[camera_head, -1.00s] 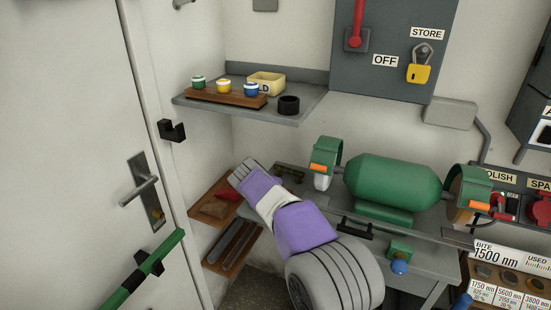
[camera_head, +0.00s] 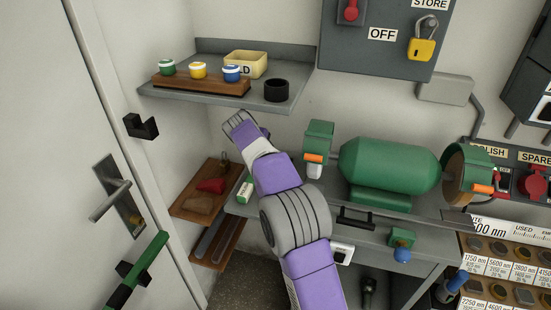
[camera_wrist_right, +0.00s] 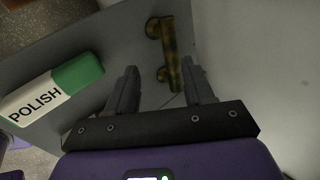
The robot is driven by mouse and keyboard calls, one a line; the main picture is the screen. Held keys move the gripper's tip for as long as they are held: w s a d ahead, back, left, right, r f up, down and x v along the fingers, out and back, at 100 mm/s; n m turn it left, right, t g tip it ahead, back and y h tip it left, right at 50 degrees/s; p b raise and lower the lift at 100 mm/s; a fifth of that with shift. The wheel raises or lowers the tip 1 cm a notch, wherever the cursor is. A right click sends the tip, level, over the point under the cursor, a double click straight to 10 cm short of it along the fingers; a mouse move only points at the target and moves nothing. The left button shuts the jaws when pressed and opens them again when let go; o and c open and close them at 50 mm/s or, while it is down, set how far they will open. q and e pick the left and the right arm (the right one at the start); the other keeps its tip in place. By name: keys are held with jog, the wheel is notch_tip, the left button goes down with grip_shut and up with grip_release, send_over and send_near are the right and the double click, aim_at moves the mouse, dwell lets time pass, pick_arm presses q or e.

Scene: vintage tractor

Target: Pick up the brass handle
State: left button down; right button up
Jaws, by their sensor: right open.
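The gripper is open, and the handle's near end lies between the fingertips in the picture, closer to the right finger. I cannot tell the height gap. In the head view my right gripper (camera_head: 238,123) is above the bench's left back corner, and the arm hides the handle. My left gripper is not in view.
A green and white POLISH block (camera_wrist_right: 55,88) lies left of the gripper; it also shows in the head view (camera_head: 245,188). A grey shelf (camera_head: 200,98) with jars hangs close above the gripper. A green grinder (camera_head: 390,165) stands on the bench to the right.

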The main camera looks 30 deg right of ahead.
jog(key=shift+w+d, duration=0.45)
jog(key=shift+d, duration=0.2)
jog(key=x, duration=0.5)
jog(key=shift+w+d+b, duration=0.1)
jog(key=shift+b, duration=0.2)
jog(key=shift+c, duration=0.2)
grip_shut()
